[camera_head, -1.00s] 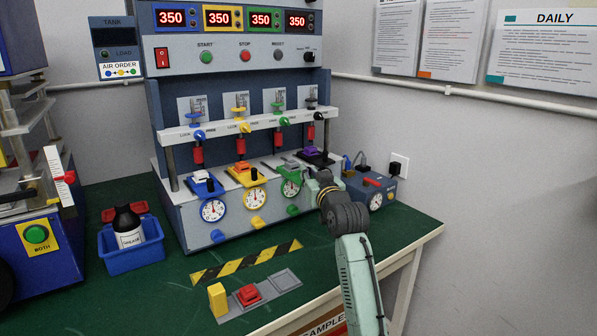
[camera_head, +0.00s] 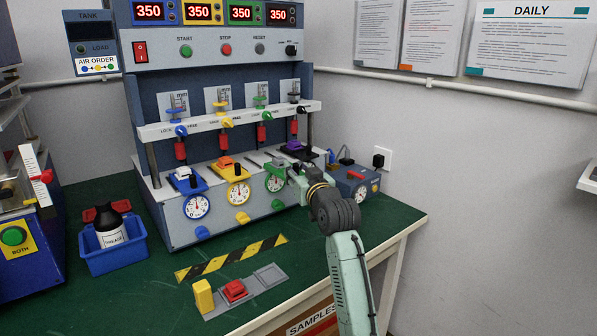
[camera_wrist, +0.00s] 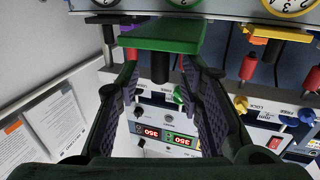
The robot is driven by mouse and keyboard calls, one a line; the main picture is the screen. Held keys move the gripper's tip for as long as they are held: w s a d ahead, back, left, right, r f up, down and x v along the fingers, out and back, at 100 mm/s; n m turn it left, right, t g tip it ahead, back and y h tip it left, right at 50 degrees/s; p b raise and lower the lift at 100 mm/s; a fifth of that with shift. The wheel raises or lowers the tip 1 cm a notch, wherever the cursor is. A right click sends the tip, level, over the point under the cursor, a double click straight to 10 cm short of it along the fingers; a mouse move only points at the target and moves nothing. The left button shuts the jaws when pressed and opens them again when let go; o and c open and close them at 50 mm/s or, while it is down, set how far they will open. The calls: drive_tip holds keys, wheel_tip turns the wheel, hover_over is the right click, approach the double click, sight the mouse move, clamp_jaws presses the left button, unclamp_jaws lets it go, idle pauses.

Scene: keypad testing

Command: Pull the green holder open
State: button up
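The green holder (camera_head: 275,171) sits third from the left in the row of coloured holders at the foot of the test machine. My gripper (camera_head: 291,172) is at its right side in the head view and partly covers it. In the wrist view, the green holder's plate (camera_wrist: 165,32) is at the top, with a dark upright handle (camera_wrist: 160,66) under it. My gripper (camera_wrist: 162,75) has its two fingers spread, one on each side of that handle, with gaps between. Whether the fingertips touch the plate cannot be told.
A blue box (camera_head: 355,182) stands to the right. The green bench between is clear.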

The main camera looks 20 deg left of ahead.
drive_tip(key=v, duration=1.2)
